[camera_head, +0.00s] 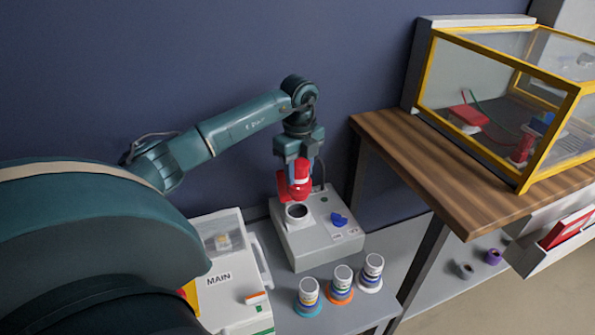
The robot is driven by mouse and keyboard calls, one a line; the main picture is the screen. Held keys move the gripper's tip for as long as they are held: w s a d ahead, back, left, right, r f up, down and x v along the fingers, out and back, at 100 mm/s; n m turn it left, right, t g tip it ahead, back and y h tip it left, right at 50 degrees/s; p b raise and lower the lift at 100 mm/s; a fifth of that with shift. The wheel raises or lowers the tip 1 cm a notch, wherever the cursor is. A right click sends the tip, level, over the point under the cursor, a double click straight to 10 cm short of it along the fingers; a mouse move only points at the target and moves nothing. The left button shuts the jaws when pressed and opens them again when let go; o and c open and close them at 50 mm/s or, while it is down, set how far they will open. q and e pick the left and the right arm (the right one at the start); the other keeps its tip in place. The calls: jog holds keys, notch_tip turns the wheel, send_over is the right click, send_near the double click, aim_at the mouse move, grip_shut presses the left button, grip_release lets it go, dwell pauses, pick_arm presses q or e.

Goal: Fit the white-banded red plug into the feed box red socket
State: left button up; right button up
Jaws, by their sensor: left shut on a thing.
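The grey feed box (320,240) stands on the low bench against the wall. On its top is a round socket with a dark opening (298,211), and its red flap (283,188) looks raised behind it. A blue covered socket (340,220) sits to its right. My left gripper (300,160) points down over the box. It is shut on the red plug (302,170), which hangs roughly upright just above the red socket; a pale band shows faintly on it. The plug's lower end overlaps the red flap, so the exact gap is unclear. My right gripper is out of view.
A white box marked MAIN (220,295) stands left of the feed box. Several banded plugs, including an orange-based one (341,285), stand in front. A wooden table (420,160) with a yellow-framed clear case (520,90) is at right. Purple and dark rolls (493,257) lie below.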

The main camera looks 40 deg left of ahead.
aim_at(297, 184)
pick_arm(q)
jog(key=shift+a+f+n, duration=0.25)
jog(key=shift+n, duration=0.25)
notch_tip(297, 184, down, 3)
jog(key=b, duration=0.3)
jog(key=shift+f+b, duration=0.45)
jog(key=shift+b, duration=0.2)
jog(key=shift+f, duration=0.1)
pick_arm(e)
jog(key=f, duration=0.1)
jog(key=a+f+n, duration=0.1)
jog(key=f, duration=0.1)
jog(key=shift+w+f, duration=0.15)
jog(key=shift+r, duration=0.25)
pick_arm(q)
jog(key=shift+f, duration=0.1)
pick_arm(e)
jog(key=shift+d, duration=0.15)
pick_arm(q)
jog(key=shift+f, duration=0.15)
jog(key=shift+f, duration=0.7)
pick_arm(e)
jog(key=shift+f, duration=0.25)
